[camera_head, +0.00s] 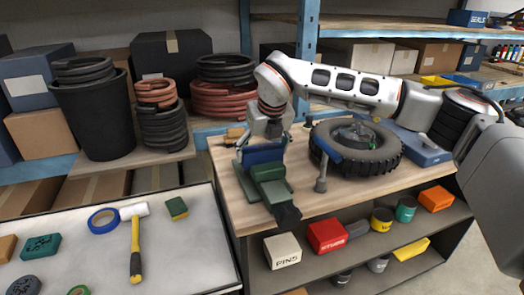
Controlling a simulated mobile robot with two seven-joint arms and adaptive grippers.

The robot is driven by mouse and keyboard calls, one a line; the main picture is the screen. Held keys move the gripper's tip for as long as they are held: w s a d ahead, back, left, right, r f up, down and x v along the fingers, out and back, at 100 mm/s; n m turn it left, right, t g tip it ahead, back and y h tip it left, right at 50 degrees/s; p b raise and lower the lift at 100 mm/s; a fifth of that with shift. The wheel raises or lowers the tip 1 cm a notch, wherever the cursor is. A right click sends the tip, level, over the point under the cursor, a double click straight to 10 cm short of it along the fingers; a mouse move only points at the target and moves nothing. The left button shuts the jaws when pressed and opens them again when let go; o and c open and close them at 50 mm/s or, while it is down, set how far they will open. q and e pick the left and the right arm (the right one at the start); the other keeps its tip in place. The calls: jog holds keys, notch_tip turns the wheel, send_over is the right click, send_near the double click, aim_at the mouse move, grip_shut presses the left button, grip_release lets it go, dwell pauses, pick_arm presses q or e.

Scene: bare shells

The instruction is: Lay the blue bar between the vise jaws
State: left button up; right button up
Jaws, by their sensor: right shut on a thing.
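The green vise (268,173) stands at the left part of the wooden workbench (228,180), with its dark front end over the near edge. The blue bar (262,156) lies crosswise at the top of the vise, by the jaws. I cannot tell from here whether it rests fully down between them. My right gripper (265,142) reaches in from above and is shut on the bar; its fingertips are partly hidden. My left gripper is not in view.
A grey post (321,179) stands between vise and tire. A white table (180,240) with a hammer (135,240) and tape is at the left.

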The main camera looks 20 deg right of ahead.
jog(key=shift+f+b, duration=0.3)
jog(key=shift+f, duration=0.15)
dwell(0.5)
jog(key=o, duration=1.6)
jog(key=shift+o, duration=0.2)
jog(key=shift+f, duration=0.1)
jog(key=shift+r+p, duration=1.05)
jog(key=shift+r, duration=0.6)
jog(key=shift+r+p, duration=0.45)
jog(key=shift+r, duration=0.3)
jog(key=shift+r+p, duration=1.4)
jog(key=shift+r, duration=1.3)
